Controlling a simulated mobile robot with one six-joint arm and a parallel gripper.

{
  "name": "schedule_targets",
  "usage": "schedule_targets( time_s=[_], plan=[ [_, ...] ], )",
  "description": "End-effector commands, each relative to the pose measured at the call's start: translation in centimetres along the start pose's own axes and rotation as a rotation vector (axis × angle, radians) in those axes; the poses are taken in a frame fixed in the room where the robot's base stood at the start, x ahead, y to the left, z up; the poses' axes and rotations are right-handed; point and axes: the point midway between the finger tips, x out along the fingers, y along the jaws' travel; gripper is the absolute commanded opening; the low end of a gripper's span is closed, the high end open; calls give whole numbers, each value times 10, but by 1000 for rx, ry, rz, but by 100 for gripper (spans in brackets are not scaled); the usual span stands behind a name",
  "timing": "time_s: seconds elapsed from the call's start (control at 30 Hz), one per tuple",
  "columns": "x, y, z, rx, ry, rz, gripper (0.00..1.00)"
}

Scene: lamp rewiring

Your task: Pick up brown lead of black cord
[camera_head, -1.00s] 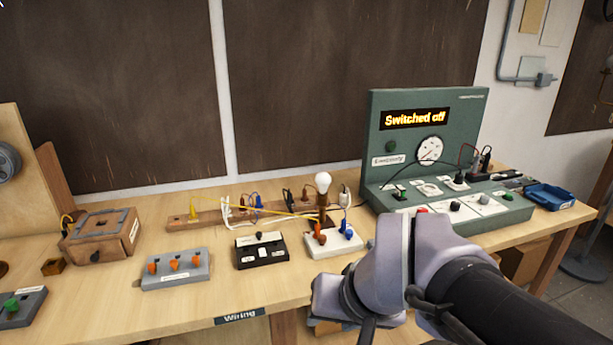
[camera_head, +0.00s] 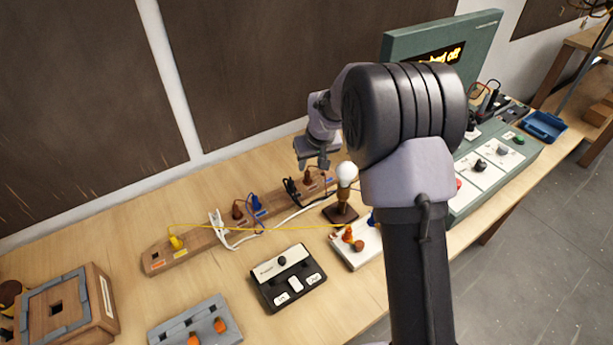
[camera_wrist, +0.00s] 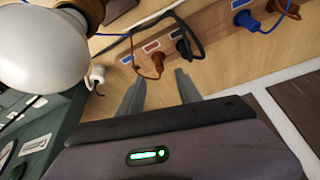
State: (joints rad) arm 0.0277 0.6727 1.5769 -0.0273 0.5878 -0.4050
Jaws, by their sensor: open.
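A brown lead (camera_head: 308,175) stands at the right end of the wooden rail (camera_head: 205,240), beside the black cord's end (camera_head: 291,188). In the wrist view the same brown lead (camera_wrist: 158,62) lies just beyond and between my fingertips, with the black cord's end (camera_wrist: 182,44) close on its right. My gripper (camera_head: 318,163) is open and empty, its fingers (camera_wrist: 160,84) reaching down toward the rail. A second brown lead (camera_head: 238,210) and a blue lead (camera_head: 256,203) stand farther left on the rail. Which cord each brown lead joins is hard to trace.
A bulb on a stand (camera_head: 346,172) is close to the gripper and looms large in the wrist view (camera_wrist: 40,45). A white socket block (camera_head: 360,250) and black switch box (camera_head: 287,277) stand in front. A yellow wire (camera_head: 250,227) crosses the rail.

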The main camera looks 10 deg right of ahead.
Motion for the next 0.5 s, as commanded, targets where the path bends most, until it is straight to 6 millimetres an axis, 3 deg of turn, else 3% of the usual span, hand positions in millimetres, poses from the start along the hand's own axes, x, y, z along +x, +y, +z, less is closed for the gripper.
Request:
schedule_targets(
  time_s=[0.03, 0.1, 0.27, 0.5],
  plan=[
    [16, 0, 2, 0, -2, -1, 41],
    [30, 0, 1, 1, -1, -1, 41],
    [48, 0, 0, 1, 1, -1, 41],
    [91, 3, -3, 1, 0, 0, 41]
  ],
)
